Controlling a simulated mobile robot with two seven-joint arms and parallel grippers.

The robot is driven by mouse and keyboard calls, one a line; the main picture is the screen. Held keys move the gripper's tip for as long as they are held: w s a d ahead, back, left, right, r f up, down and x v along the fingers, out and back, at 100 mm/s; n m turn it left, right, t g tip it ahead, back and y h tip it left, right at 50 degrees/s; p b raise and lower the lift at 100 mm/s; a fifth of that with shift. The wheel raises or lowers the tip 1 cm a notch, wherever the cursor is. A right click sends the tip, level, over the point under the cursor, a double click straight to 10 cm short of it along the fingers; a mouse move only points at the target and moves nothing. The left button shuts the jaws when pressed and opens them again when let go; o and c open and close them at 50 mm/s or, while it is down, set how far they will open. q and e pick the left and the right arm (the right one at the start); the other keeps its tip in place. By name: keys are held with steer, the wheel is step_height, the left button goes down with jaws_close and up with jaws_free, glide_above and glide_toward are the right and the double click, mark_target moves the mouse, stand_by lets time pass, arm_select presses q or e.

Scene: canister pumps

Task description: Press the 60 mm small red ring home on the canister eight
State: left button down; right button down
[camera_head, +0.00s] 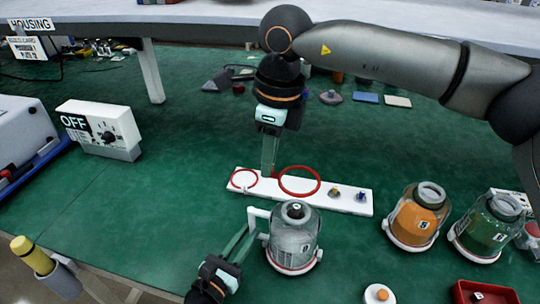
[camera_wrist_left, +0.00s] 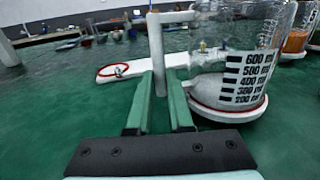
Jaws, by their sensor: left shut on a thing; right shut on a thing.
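A small red ring (camera_head: 243,180) lies at the left end of a white board (camera_head: 228,186) on the green mat. A larger red ring (camera_head: 300,181) lies beside it to the right. My right gripper (camera_head: 269,172) points down at the board between the rings; it is shut, but what it holds is hidden. My left gripper (camera_head: 246,238) is shut on the white handle (camera_head: 258,212) of a clear canister (camera_head: 293,243) with grey contents, standing upright. The handle shows between my fingers in the left wrist view (camera_wrist_left: 157,70). The canister's number is too small to read.
An orange canister (camera_head: 413,218) and a dark green canister (camera_head: 486,228) stand to the right. A red tray (camera_head: 466,291) and an orange-topped white item (camera_head: 380,295) are at front right. A control box marked OFF (camera_head: 104,128) is at left. The left-centre mat is clear.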

steer(key=shift+f, duration=3.85)
steer(key=shift+f, duration=1.65)
steer(key=shift+c, duration=1)
jaws_free()
steer(key=shift+r, duration=0.1)
steer(key=shift+a, duration=0.15)
steer(key=shift+w+a, duration=0.35)
steer(key=shift+a, duration=0.5)
steer(key=shift+w+a, duration=0.35)
steer(key=shift+a, duration=0.5)
